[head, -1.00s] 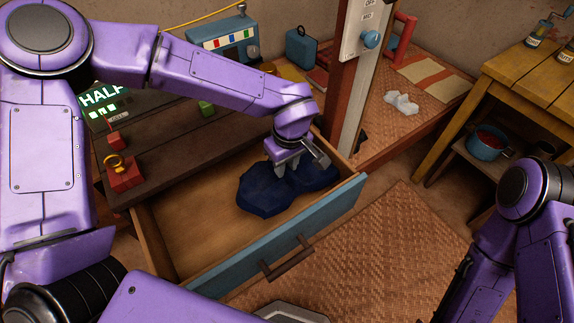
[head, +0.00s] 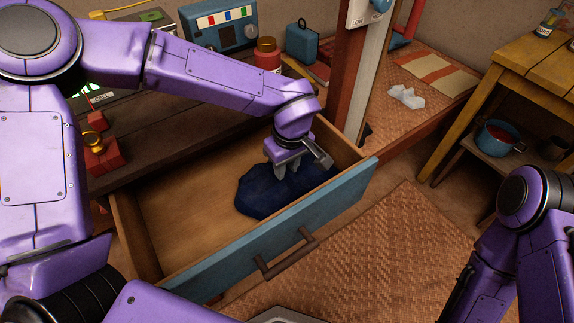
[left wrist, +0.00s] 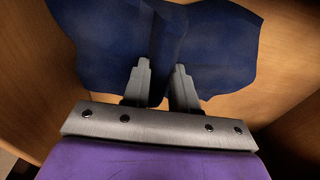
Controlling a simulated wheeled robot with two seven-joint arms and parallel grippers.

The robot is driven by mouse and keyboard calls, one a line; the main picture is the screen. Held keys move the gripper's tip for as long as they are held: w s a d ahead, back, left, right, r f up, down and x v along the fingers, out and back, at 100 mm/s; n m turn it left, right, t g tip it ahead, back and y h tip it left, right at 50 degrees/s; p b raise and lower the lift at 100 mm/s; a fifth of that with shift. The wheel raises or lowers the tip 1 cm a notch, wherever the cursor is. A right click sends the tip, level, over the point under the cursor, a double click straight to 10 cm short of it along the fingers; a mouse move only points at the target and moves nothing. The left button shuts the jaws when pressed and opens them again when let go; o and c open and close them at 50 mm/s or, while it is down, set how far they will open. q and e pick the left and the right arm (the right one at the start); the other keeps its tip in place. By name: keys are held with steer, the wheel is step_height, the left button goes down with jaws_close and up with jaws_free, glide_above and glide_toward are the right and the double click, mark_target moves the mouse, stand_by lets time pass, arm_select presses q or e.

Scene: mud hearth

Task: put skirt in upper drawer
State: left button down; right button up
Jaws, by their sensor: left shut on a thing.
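The skirt (head: 258,192) is a dark blue cloth in the open upper drawer (head: 170,225), toward its right end. The drawer is pulled out, with a blue front and a brown bar handle. My left gripper (head: 287,170) reaches down into the drawer and is shut on the skirt. In the left wrist view the fingers (left wrist: 158,85) pinch a fold of the skirt (left wrist: 215,45), which spreads out above the wooden drawer floor. Whether the cloth rests fully on the floor is hard to tell. My right arm shows at the right edge, but its gripper is out of the frame.
A dark wooden top behind the drawer holds a red block (head: 103,158), a red bottle (head: 267,55) and a blue radio (head: 222,28). A post (head: 350,75) stands near the drawer's right back corner. The drawer's left half is empty. A woven mat (head: 400,235) covers the floor in front.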

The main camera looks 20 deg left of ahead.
arm_select(q)
steer(key=shift+f, duration=0.5)
steer(key=c, duration=0.8)
jaws_free()
step_height(320, 180, up, 10)
steer(key=d+p, duration=0.1)
steer(key=shift+s+r+p, duration=0.25)
steer(key=shift+p, duration=0.05)
